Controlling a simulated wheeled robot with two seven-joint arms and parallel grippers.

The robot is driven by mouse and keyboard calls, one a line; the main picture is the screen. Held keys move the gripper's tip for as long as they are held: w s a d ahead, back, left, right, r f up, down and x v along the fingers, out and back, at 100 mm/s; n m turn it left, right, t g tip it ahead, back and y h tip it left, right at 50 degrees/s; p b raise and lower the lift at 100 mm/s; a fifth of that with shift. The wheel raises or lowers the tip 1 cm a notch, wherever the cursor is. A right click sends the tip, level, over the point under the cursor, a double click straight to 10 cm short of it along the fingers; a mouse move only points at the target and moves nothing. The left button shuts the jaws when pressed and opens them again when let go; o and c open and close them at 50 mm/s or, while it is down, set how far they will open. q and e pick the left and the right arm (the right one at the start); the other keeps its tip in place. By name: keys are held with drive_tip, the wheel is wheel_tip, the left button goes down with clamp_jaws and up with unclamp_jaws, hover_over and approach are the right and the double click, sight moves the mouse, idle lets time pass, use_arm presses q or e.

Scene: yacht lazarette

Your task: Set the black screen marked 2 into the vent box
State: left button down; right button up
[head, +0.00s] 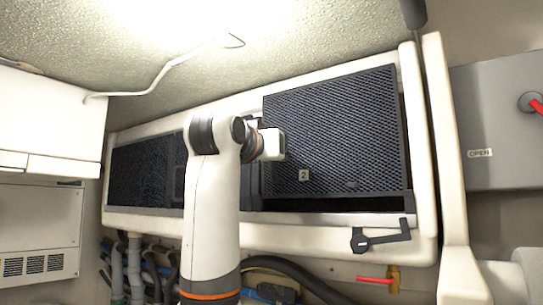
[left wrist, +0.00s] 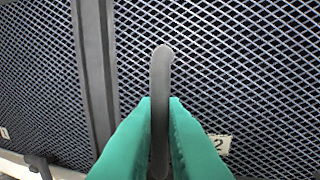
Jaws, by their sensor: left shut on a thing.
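The black mesh screen marked 2 (head: 345,125) stands in front of the right bay of the white vent box (head: 300,222). Its top edge overlaps the box's upper rim, and a dark gap shows below its bottom edge and along its right side. My left gripper (head: 274,145) is at the screen's left part. In the left wrist view its green fingers (left wrist: 160,125) are shut on a dark upright handle (left wrist: 161,70) in front of the mesh. The number plate (left wrist: 221,144) is partly hidden by a finger. My right gripper is not in view.
Another black mesh screen (head: 140,172) sits in the left bay. A black latch (head: 382,238) is on the lower rim. A grey box marked OPEN (head: 497,125) is at right. Hoses (head: 300,283) and a red-handled valve (head: 375,281) are below. A white cable (head: 165,70) hangs above.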

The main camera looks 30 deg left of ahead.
use_arm(q)
drive_tip(key=shift+f+b, duration=1.55)
drive_tip(key=shift+f, duration=0.2)
drive_tip(key=c, duration=1.4)
unclamp_jaws()
drive_tip(key=shift+s, duration=0.1)
drive_tip(key=shift+f, duration=0.1)
drive_tip(key=b, duration=0.4)
approach(272, 174)
drive_tip(key=s, duration=0.2)
drive_tip(key=shift+s, duration=0.25)
